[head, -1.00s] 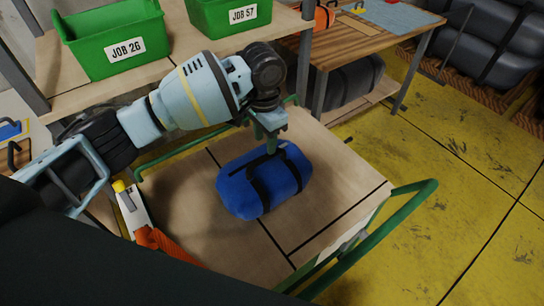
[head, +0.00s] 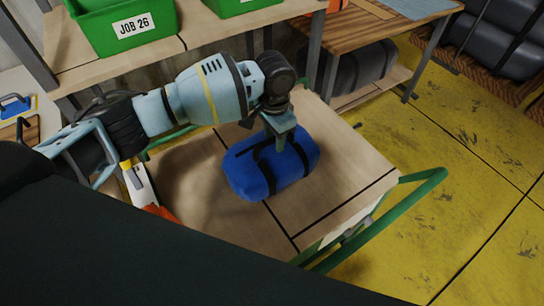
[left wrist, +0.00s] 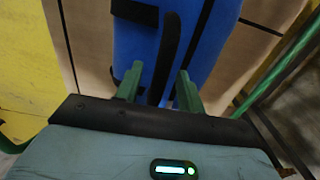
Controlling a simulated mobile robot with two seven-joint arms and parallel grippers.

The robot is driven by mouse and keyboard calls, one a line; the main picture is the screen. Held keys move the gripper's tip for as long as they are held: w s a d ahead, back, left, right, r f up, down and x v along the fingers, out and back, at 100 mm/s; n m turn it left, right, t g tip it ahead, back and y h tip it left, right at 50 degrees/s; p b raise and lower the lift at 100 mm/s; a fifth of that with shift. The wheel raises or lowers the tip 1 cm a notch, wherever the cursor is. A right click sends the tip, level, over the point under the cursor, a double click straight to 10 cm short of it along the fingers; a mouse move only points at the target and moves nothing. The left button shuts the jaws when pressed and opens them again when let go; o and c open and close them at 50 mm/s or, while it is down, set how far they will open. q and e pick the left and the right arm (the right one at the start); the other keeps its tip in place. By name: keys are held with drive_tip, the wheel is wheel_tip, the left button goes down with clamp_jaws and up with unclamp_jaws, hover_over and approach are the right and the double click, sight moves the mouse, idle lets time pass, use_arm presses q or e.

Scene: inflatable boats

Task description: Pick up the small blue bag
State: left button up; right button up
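The small blue bag (head: 262,178) with black straps lies on a wooden cart top (head: 345,180). My left gripper (head: 279,146) points down at the top of the bag, close to its back edge. In the left wrist view the two green fingers (left wrist: 159,88) stand apart, with a black strap (left wrist: 165,60) of the blue bag (left wrist: 205,40) between them. There is a gap beside the strap, so the gripper looks open. Whether a finger touches the bag is hidden. My right gripper is not in view.
The cart has a green rail (head: 400,215) at the right. A shelf behind holds green bins, one marked JOB 26 (head: 125,28). A wooden table (head: 385,35) stands at the back, with a dark bag (head: 365,68) under it. The yellow floor (head: 440,150) is clear at the right.

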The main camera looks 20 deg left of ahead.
use_arm(q)
drive_tip(key=shift+f, duration=0.65)
clamp_jaws()
idle(0.9)
drive_tip(key=shift+w+r, duration=0.1)
drive_tip(key=shift+r, duration=0.1)
